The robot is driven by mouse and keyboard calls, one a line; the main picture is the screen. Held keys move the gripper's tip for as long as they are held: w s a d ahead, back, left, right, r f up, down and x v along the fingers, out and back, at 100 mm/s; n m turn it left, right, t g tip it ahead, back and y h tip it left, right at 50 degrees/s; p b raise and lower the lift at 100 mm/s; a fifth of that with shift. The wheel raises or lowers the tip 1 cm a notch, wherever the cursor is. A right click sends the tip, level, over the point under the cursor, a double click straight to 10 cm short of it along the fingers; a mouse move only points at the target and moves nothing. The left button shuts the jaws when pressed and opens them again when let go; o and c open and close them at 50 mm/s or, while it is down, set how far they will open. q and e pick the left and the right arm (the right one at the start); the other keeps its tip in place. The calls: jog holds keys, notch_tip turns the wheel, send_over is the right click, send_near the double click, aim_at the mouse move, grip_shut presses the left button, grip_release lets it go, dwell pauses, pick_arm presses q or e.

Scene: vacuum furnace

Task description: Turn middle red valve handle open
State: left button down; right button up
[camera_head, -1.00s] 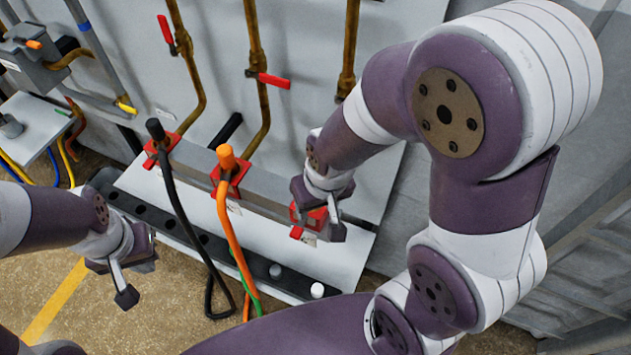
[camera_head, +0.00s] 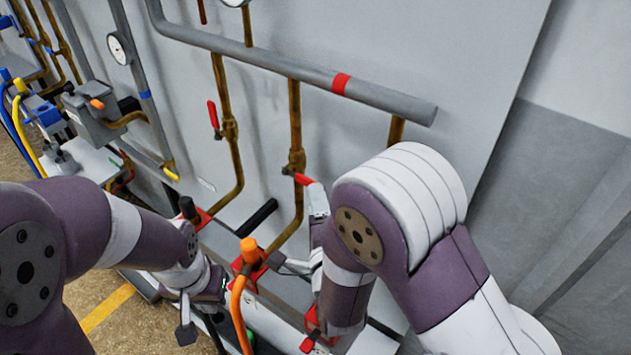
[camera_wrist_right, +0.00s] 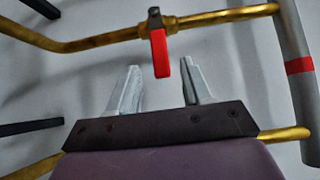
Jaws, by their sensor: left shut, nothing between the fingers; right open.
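The middle red valve handle (camera_head: 302,179) sticks out sideways from its brass pipe (camera_head: 295,130) in the head view. In the right wrist view the red handle (camera_wrist_right: 161,55) lies across the gap between my fingertips, with its free end reaching between them. My right gripper (camera_wrist_right: 161,72) is open around that end, and no finger visibly touches it. In the head view my right gripper (camera_head: 317,200) is right beside the handle, partly hidden by its own arm. My left gripper (camera_head: 187,328) is shut and empty, low at the left near the hoses.
Another red handle (camera_head: 213,114) stands upright on the left pipe. A grey horizontal pipe (camera_head: 290,65) with a red band runs above. An orange-capped hose fitting (camera_head: 249,250) and a black-capped one (camera_head: 188,208) stand below. My right arm hides the lower right pipe.

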aim_at(303, 180)
jog(key=shift+w+a+p, duration=0.2)
jog(key=shift+w, duration=0.9)
jog(key=shift+w+a+p, duration=0.2)
jog(key=shift+w, duration=0.85)
grip_shut()
jog(key=shift+r, duration=0.1)
